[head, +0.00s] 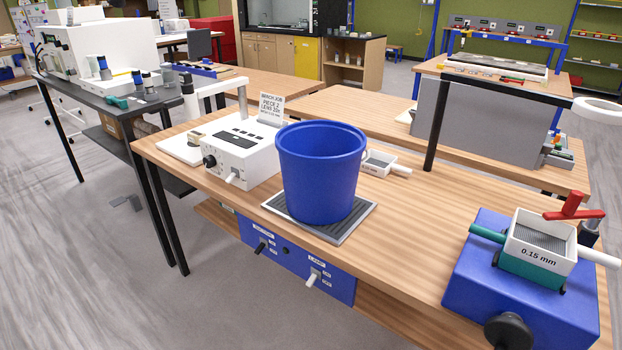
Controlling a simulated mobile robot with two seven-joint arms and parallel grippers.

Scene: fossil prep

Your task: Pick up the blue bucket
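The blue bucket (318,178) stands upright on a grey ribbed mat (277,205) on the wooden bench (408,245). Its open top faces up, and only a bare blue inner wall shows; the bottom inside is hidden. No handle shows on it. Neither of my grippers is in the head view.
A white control box (240,155) with a sign stands close behind and left of the bucket. A small white tray (384,163) sits behind it on the right. A blue machine with a 0.15 mm sieve (540,245) stands at the right end. Bench between is clear.

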